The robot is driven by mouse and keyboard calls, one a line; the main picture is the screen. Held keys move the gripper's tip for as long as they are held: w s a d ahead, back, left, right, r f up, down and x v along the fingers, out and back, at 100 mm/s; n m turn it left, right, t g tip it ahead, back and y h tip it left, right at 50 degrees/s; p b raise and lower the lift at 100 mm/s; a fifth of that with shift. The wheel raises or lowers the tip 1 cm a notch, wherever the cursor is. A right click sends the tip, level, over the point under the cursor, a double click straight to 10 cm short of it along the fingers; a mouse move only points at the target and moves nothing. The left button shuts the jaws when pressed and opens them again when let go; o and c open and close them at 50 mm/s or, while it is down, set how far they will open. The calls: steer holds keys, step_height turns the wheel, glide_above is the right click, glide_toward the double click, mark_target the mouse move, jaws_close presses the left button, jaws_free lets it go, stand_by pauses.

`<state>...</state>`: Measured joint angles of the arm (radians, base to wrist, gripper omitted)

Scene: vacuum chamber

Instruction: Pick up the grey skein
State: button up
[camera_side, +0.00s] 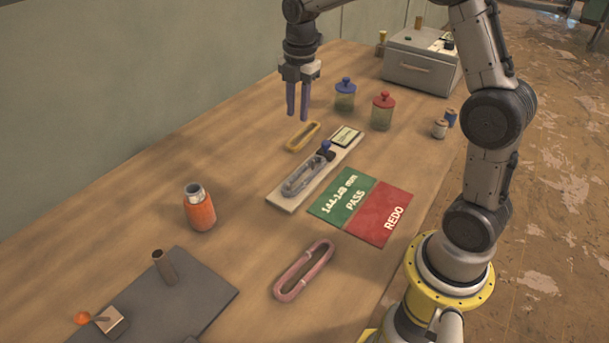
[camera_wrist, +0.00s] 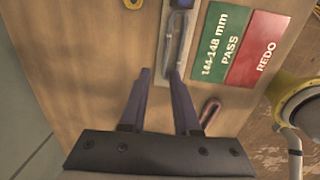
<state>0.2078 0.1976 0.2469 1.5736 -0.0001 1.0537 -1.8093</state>
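The grey skein (camera_side: 303,177) is a narrow loop lying on a pale measuring board (camera_side: 283,204). In the wrist view the grey skein (camera_wrist: 174,45) lies on the board just beyond my fingertips, its near end close to the right finger in the picture. My gripper (camera_side: 298,117) points down in the air, behind and above the board in the side view. Its two fingers are apart with nothing between them; the gap also shows in the wrist view (camera_wrist: 160,75).
A dark blue part (camera_side: 326,151) and small display (camera_side: 345,137) sit on the board. A yellow skein (camera_side: 303,137), a pink skein (camera_side: 304,271), an orange flask (camera_side: 200,209), two lidded jars, and green PASS (camera_side: 342,199) and red REDO (camera_side: 382,215) areas surround it.

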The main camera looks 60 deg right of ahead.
glide_above(301, 168)
steer(key=shift+g, duration=0.4)
steer(key=f, duration=1.1)
steer(key=shift+w+d, duration=0.15)
steer(key=shift+d, duration=0.15)
steer(key=shift+a+f, duration=0.2)
steer(key=shift+f, duration=1.3)
steer(key=shift+a+f, duration=0.15)
steer(key=shift+f, duration=1.3)
jaws_close()
